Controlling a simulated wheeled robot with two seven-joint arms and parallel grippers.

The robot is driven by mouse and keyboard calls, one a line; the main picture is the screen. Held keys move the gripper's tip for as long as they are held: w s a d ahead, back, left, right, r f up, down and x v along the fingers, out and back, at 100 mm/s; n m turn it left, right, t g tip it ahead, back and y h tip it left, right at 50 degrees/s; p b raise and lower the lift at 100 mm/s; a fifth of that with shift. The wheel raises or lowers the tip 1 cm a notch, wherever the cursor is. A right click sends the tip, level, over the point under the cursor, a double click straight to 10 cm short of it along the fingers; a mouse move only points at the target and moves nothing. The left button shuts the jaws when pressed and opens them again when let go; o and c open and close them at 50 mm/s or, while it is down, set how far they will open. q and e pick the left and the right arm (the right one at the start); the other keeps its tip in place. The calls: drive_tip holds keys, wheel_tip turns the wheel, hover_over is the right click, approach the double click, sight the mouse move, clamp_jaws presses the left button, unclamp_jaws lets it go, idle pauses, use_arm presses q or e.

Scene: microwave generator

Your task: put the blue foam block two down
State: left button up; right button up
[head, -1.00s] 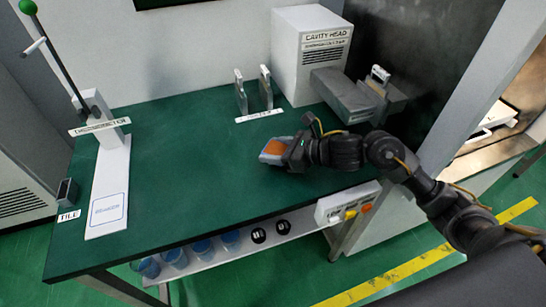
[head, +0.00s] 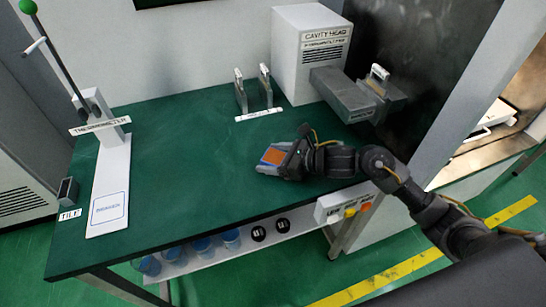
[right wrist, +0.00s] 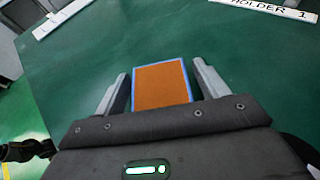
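The foam block (head: 273,156) has an orange top and a thin blue edge. It appears low at the green bench top, right of the middle in the head view. In the right wrist view the block (right wrist: 161,86) stands between the two grey fingers. My right gripper (head: 271,162) is around it, and narrow green gaps show between block and fingers, so the fingers look open. My left gripper is in neither view.
The green bench (head: 190,165) is clear to the left of the block. Two upright grey holders (head: 253,90) and the white cavity head box (head: 304,60) stand behind. A grey waveguide piece (head: 345,95) juts out at right. A white thermometer base (head: 110,190) lies at left.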

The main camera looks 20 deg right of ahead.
sight(280, 158)
drive_tip(key=shift+r, duration=0.15)
drive_tip(key=shift+s+d, duration=0.1)
drive_tip(key=shift+d, duration=0.05)
drive_tip(key=b+v, duration=0.1)
drive_tip(key=v, duration=0.9)
drive_tip(key=shift+s+d+r+b, duration=0.2)
drive_tip(key=shift+s+d+b, duration=0.05)
drive_tip(key=shift+b, duration=0.05)
drive_tip(key=shift+s+d+r, duration=0.25)
drive_tip(key=shift+s, duration=0.05)
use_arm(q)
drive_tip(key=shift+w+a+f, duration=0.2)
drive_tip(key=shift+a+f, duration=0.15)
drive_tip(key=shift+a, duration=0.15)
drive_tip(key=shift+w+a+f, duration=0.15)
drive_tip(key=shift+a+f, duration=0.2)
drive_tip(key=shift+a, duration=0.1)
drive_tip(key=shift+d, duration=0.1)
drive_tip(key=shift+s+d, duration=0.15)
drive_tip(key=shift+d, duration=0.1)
